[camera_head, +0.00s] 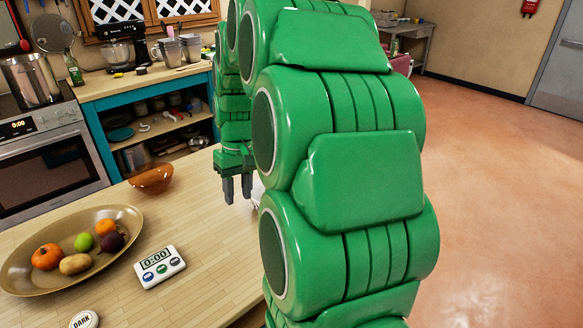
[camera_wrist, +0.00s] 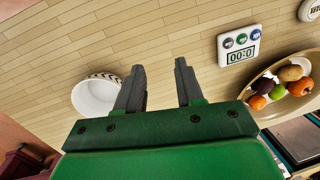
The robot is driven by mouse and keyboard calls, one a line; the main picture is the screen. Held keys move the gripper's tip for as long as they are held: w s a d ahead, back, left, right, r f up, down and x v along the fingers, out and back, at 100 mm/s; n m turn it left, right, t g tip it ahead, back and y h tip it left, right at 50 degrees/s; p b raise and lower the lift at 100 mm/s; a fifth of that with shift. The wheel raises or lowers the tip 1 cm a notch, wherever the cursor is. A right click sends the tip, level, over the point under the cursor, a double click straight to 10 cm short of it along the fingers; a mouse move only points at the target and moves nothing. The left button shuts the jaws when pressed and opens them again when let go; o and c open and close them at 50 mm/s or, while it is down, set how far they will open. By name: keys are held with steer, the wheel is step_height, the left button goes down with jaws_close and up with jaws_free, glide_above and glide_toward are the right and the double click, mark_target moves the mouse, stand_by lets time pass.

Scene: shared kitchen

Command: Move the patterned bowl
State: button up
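The patterned bowl (camera_wrist: 97,96) is white with dark markings along its rim. It sits upright on the wooden counter in the wrist view, just left of my left finger and partly hidden by it. In the head view only a white sliver of it (camera_head: 257,192) shows beside my arm, which hides the rest. My gripper (camera_wrist: 160,66) is open, with both fingers apart and nothing between them. In the head view my gripper (camera_head: 238,190) points down over the counter, close to the bowl's left side.
The wooden counter (camera_head: 207,228) also carries an amber bowl (camera_head: 151,179), a digital timer (camera_head: 159,266), an oval fruit tray (camera_head: 22,283) and a round "DARK" item (camera_head: 84,320). The counter between timer and gripper is clear. An oven (camera_head: 45,165) and shelves stand behind.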

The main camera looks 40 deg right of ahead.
steer(key=w+d+f+m, duration=0.1)
steer(key=w+d+f, duration=0.2)
steer(key=d, duration=0.8)
steer(key=w+d+f+t, duration=0.1)
steer(key=w+d+f, duration=0.2)
steer(key=d, duration=0.8)
steer(key=shift+w+d+f+m, duration=0.2)
steer(key=shift+d+f+m, duration=0.2)
steer(key=shift+f, duration=0.25)
steer(key=shift+f, duration=0.1)
steer(key=shift+w+a+f, duration=0.1)
steer(key=shift+a+f, duration=0.1)
steer(key=shift+f, duration=1.1)
steer(key=shift+a+f, duration=0.2)
steer(key=shift+f, duration=1.05)
steer(key=shift+w+a+f, duration=0.1)
steer(key=shift+a+f, duration=0.1)
steer(key=shift+f, duration=1.1)
jaws_close()
